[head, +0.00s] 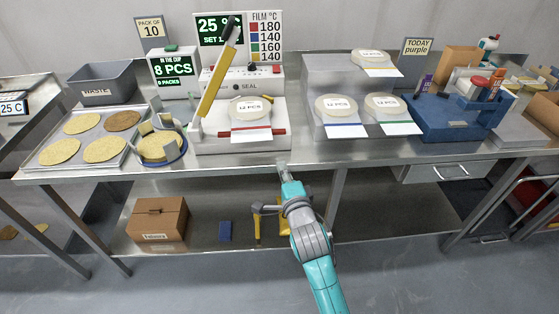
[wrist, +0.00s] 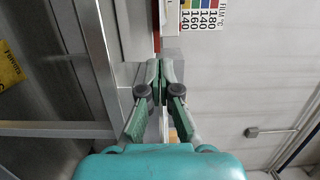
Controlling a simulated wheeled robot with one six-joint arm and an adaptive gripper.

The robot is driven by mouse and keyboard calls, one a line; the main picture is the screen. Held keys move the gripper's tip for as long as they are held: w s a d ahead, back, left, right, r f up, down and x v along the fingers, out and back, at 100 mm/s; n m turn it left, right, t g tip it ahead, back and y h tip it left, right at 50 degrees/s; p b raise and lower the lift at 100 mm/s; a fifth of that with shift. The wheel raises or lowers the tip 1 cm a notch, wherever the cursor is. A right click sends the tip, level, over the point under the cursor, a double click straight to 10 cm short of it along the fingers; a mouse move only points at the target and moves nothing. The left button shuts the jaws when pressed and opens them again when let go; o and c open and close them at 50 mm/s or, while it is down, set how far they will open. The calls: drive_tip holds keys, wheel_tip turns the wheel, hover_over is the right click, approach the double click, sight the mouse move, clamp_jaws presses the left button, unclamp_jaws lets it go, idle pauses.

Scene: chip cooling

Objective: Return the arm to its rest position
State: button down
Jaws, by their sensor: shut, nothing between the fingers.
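My gripper (head: 284,172) is at the front edge of the steel table (head: 200,160), in front of the sealer. It also shows in the wrist view (wrist: 160,68), where its two fingertips meet with nothing between them. My teal arm reaches up from the bottom of the head view. The sealer (head: 262,78) has its yellow lever raised, and a round pack marked 12 PCS (head: 250,108) lies on its white base.
Round chips lie on a tray (head: 40,160) at the left, beside a grey waste bin (head: 103,85). More round packs (head: 337,105) sit on a stepped stand at the right, near a blue caddy (head: 450,115). A cardboard box (head: 157,218) stands on the lower shelf.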

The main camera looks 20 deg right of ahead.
drive_tip(key=s+a+f+n+g+y, duration=0.15)
drive_tip(key=s+f+n, duration=0.4)
drive_tip(key=s, duration=0.75)
drive_tip(key=s+a+f+n+y, duration=0.15)
drive_tip(key=s+f+n, duration=0.4)
drive_tip(key=s, duration=0.85)
drive_tip(key=s+a+r+n+g, duration=0.1)
drive_tip(key=s+r+n, duration=0.2)
drive_tip(key=s+n, duration=0.5)
drive_tip(key=s, duration=1.3)
drive_tip(key=shift+s+r+n, duration=0.15)
drive_tip(key=shift+s+n, duration=0.15)
